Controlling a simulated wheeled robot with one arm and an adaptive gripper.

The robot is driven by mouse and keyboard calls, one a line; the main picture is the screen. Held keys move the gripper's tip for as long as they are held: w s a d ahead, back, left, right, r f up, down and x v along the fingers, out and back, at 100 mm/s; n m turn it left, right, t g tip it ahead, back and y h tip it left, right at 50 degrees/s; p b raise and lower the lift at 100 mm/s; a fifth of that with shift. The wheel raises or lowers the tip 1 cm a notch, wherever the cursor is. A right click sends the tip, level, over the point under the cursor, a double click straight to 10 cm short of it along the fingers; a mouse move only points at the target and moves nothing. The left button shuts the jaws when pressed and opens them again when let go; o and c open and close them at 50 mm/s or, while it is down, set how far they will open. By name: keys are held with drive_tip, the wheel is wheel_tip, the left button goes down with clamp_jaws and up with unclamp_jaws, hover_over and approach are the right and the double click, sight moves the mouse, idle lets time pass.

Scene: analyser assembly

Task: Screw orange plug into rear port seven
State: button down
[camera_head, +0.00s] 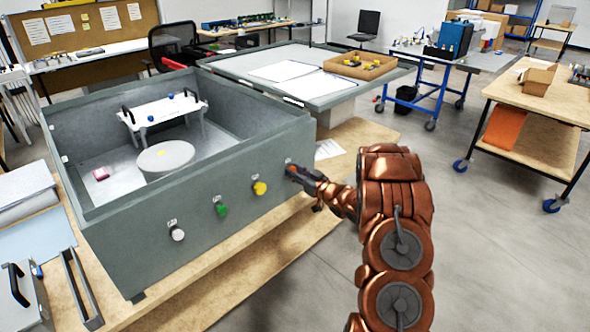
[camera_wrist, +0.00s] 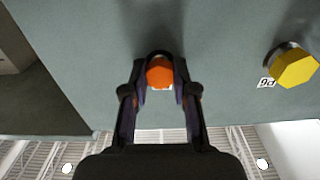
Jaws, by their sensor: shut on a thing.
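In the wrist view an orange plug (camera_wrist: 159,72) sits between the two fingers of my gripper (camera_wrist: 160,88), which is shut on it. The plug is at the grey-green wall of the analyser box (camera_wrist: 80,60), with a dark ring partly showing behind it; I cannot tell how deep it sits. A label under the plug is mostly hidden. In the head view my gripper (camera_head: 298,172) reaches the right end of the box's outer wall (camera_head: 150,245), and the orange plug is not clearly visible there.
A yellow plug (camera_head: 260,188), a green plug (camera_head: 222,209) and a white plug (camera_head: 178,234) sit along the same wall, left of my gripper. The yellow one (camera_wrist: 295,68) also shows in the wrist view. Open floor (camera_head: 460,250) lies to the right.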

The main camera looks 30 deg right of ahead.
drive_tip(key=shift+m+p, duration=0.4)
drive_tip(key=shift+p, duration=0.2)
drive_tip(key=shift+r+m+p, duration=0.15)
drive_tip(key=shift+m+p, duration=0.35)
drive_tip(key=shift+p, duration=0.3)
drive_tip(key=shift+m+p, duration=1.5)
drive_tip(key=shift+p, duration=0.3)
drive_tip(key=shift+m+p, duration=1.05)
drive_tip(key=shift+m, duration=0.05)
drive_tip(key=c, duration=0.9)
unclamp_jaws()
drive_tip(key=shift+o, duration=0.2)
